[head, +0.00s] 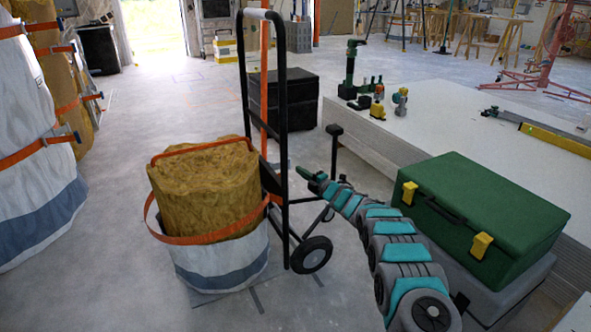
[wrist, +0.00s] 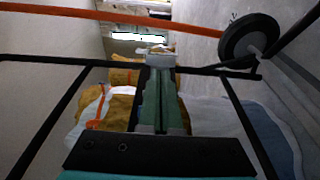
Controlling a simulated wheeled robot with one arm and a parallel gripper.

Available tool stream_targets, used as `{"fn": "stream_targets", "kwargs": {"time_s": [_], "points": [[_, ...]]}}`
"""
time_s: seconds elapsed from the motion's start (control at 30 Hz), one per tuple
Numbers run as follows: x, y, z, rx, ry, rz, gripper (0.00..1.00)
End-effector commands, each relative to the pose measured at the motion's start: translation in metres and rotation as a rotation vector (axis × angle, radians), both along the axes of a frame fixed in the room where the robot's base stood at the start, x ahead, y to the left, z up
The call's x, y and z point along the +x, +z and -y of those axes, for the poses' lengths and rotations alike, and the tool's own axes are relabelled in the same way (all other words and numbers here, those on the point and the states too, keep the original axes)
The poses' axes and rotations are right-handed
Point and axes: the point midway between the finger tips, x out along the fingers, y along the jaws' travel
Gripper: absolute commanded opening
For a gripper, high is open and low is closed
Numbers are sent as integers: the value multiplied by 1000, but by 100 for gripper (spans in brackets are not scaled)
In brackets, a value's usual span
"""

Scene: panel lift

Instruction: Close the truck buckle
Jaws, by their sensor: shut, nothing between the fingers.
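The hand truck (head: 282,130) stands upright in the middle of the head view, with a black tubular frame and an orange strap (head: 264,75) running down it. A brown roll (head: 200,185) in a white and blue bag (head: 225,262) stands at its left side, with an orange band around it. I cannot make out the buckle clearly in either view. My gripper (head: 303,172) is shut and empty, just right of the truck's frame. In the wrist view its green fingers (wrist: 163,75) lie together, with a black bar of the frame across them and an orange strap (wrist: 95,15) above.
A truck wheel (head: 311,254) is low beside my arm; it also shows in the wrist view (wrist: 250,37). A green toolbox (head: 480,215) sits right of my arm, near a pale panel stack (head: 440,120) carrying tools. White bags (head: 35,150) stand far left. Floor between is clear.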

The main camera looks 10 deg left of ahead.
Motion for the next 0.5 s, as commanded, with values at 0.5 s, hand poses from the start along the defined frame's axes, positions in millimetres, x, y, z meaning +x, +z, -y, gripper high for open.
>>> {"fn": "stream_targets", "kwargs": {"time_s": [0.5], "points": [[23,-2,-25,-1,3,-1,0]]}}
